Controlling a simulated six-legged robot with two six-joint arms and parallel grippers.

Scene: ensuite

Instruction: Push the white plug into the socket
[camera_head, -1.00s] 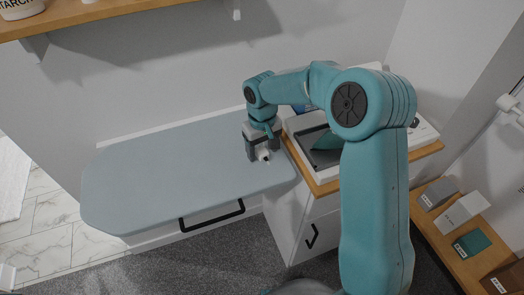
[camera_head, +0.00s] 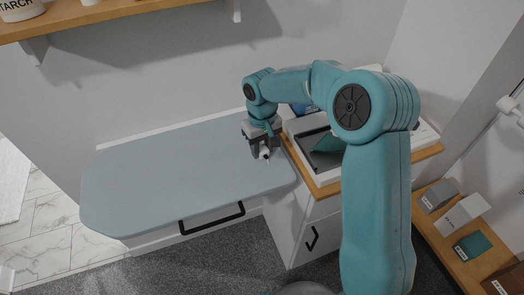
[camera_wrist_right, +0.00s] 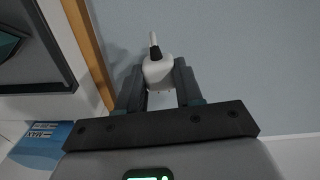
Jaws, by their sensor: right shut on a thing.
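The white plug (camera_wrist_right: 157,72) is between the two fingers of my right gripper (camera_wrist_right: 160,88) in the right wrist view. Its dark collar and a short white cord end point away from the gripper. In the head view the plug (camera_head: 264,153) shows small and white at the tips of my right gripper (camera_head: 261,150), over the right end of the grey-blue board. The right gripper is shut on the plug. I cannot make out the socket in either view. My left gripper is not in view.
The grey-blue board (camera_head: 170,185) is bare left of the gripper. A wood-edged cabinet top (camera_head: 322,187) with a dark-lined tray (camera_head: 318,148) adjoins it on the right. A low wooden shelf (camera_head: 440,245) holds several small boxes. A wall shelf (camera_head: 110,12) is above.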

